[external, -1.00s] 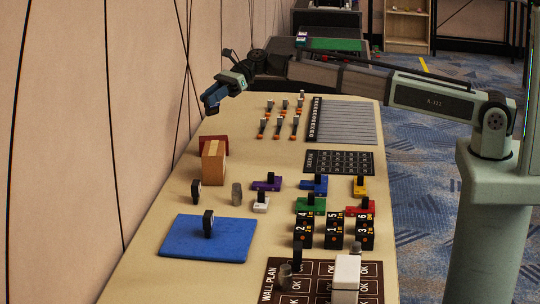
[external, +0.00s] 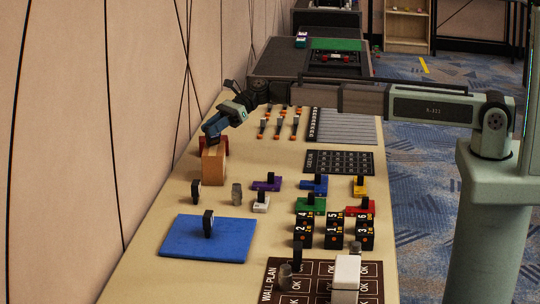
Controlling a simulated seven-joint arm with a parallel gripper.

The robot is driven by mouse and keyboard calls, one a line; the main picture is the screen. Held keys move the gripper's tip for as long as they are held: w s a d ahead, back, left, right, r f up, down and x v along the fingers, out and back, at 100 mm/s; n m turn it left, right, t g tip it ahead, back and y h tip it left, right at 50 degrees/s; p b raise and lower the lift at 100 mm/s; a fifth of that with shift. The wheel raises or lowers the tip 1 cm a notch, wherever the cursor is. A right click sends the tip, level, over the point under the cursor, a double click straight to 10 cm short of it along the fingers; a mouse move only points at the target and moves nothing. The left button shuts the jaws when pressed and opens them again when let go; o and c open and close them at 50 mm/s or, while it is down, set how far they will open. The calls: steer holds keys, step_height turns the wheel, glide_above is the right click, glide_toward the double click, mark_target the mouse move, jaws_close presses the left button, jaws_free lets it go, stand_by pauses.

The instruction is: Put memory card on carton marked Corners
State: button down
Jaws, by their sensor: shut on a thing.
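My gripper (external: 212,138) points down at the top of a brown carton (external: 212,168) on the left side of the table. It is shut on a small dark thing, which I take to be the memory card; it is mostly hidden by the fingers. I cannot tell whether it touches the carton top. The carton has a paler tape strip, and no Corners marking can be read on it from here. A red box (external: 203,145) stands just behind it, partly hidden by my gripper.
In front of the carton stand a black upright piece (external: 195,192) and a grey cylinder (external: 236,194). A blue mat (external: 185,238) holds another black piece. Coloured blocks with black knobs (external: 314,185) and numbered black blocks (external: 334,232) lie to the right. The wall is close on the left.

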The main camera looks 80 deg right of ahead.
steer(key=shift+f, duration=0.3)
steer(key=shift+f, duration=0.1)
steer(key=c, duration=0.9)
jaws_free()
steer(key=v, duration=1.2)
